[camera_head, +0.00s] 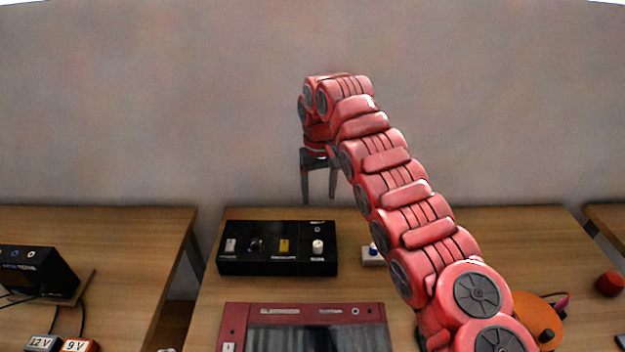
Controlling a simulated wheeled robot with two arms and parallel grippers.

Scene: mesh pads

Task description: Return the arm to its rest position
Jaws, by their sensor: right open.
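My right arm (400,195) reaches up and forward from the lower right, its red links raised above the wooden table. My right gripper (319,200) hangs at its end, pointing down, with two dark fingers spread apart and nothing between them. It is above the back part of the table, over the black switch box (276,265) or behind it; the exact depth is hard to tell. My left gripper does not show.
The wooden table (540,240) holds a red-framed panel (232,318), an orange disc (530,308) and a red cylinder (609,283). A white block with a blue button (372,258) is partly behind my arm. A left table (110,240) holds a black device (40,270).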

